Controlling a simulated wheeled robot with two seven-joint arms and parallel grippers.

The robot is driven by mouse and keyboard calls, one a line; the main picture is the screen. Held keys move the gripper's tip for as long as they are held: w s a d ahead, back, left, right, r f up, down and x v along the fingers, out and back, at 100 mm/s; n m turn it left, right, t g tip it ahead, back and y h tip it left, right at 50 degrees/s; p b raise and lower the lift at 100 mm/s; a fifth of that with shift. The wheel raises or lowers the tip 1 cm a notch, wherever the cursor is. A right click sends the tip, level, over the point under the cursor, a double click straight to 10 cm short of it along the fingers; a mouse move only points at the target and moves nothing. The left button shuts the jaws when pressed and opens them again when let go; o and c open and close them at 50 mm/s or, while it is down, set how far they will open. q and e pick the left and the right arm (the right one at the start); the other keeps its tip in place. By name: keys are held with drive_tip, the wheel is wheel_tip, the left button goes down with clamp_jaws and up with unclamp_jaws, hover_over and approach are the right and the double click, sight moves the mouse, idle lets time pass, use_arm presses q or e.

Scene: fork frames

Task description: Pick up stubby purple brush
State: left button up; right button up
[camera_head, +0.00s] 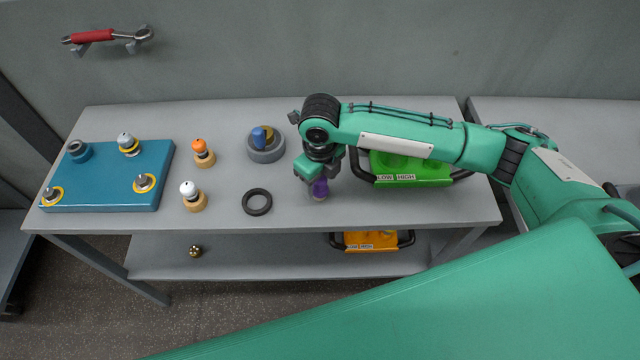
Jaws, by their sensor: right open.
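The stubby purple brush (320,188) stands on the grey table, just left of the green tray. My right gripper (318,178) is directly over it, with the fingers pointing down around or close to its upper part. The gripper is open. The upper part of the brush is hidden by the gripper, so I cannot tell whether the fingers touch it. My left gripper is not in view.
A green LOW/HIGH tray (410,178) lies under my right arm. A black ring (257,202), a grey round holder (266,150), orange-topped (200,147) and white-topped (188,189) pieces and a teal board (105,180) stand left. An orange tray (368,240) sits on the lower shelf.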

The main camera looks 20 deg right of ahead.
drive_tip(key=c, duration=1.1)
drive_tip(key=shift+r, duration=0.1)
wheel_tip(320, 180, up, 20)
drive_tip(key=shift+f+b, duration=0.1)
drive_tip(key=shift+b, duration=0.85)
